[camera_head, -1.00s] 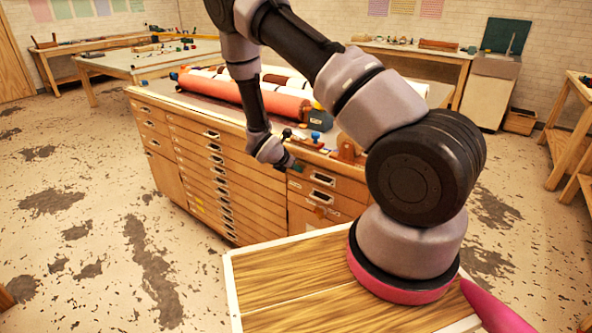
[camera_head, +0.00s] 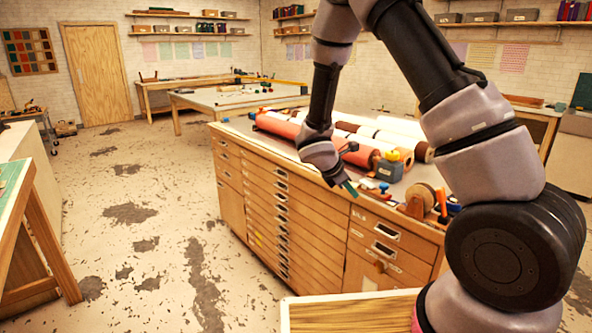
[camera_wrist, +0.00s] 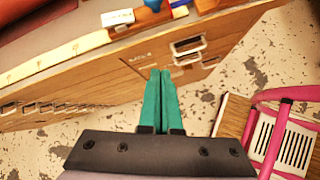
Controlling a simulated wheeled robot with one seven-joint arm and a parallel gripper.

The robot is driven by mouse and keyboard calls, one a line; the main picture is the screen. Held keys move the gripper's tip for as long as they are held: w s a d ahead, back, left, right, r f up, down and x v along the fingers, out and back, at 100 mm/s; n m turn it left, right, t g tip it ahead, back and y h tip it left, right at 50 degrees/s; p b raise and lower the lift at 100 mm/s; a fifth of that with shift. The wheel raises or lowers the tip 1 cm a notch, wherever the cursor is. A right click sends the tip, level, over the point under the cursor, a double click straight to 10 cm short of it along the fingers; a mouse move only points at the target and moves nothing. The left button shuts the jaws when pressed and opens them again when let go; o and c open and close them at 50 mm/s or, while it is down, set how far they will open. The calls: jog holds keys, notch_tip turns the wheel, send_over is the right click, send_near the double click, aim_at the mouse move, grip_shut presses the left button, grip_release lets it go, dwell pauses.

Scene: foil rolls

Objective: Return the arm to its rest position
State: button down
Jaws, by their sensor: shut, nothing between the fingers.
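My arm reaches from the lower right, up past the top edge of the head view, and back down. My gripper (camera_head: 349,187) hangs just off the front edge of the wooden drawer cabinet (camera_head: 265,195). In the wrist view, the green fingers of my gripper (camera_wrist: 160,75) lie together with nothing between them. Behind them the cabinet front (camera_wrist: 120,80) shows a drawer handle and a label holder. The gripper looks apart from the cabinet.
Foil rolls (camera_head: 290,127) lie on the cabinet top, with a tape dispenser (camera_head: 388,167) and small tools beside them. A green-topped bench (camera_head: 15,180) stands at the left. The speckled floor (camera_head: 140,260) between is open.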

jog(key=s+d+r+m+g+y, duration=0.1)
jog(key=s+d+r+m+y, duration=0.15)
jog(key=s+r+m, duration=0.55)
jog(key=s+d+r+m+y, duration=0.1)
jog(key=s+d+r+m, duration=0.15)
jog(key=r+m, duration=0.6)
jog(key=s+a+r+m+t+y, duration=0.2)
jog(key=s+r+m+t+y, duration=0.2)
jog(key=s+r+m, duration=0.4)
jog(key=s+r+y, duration=0.1)
jog(key=s+r, duration=0.4)
jog(key=r, duration=0.2)
jog(key=shift+a+r, duration=0.15)
jog(key=shift+r, duration=0.25)
jog(key=shift+s+y, duration=0.1)
jog(key=shift+y, duration=0.15)
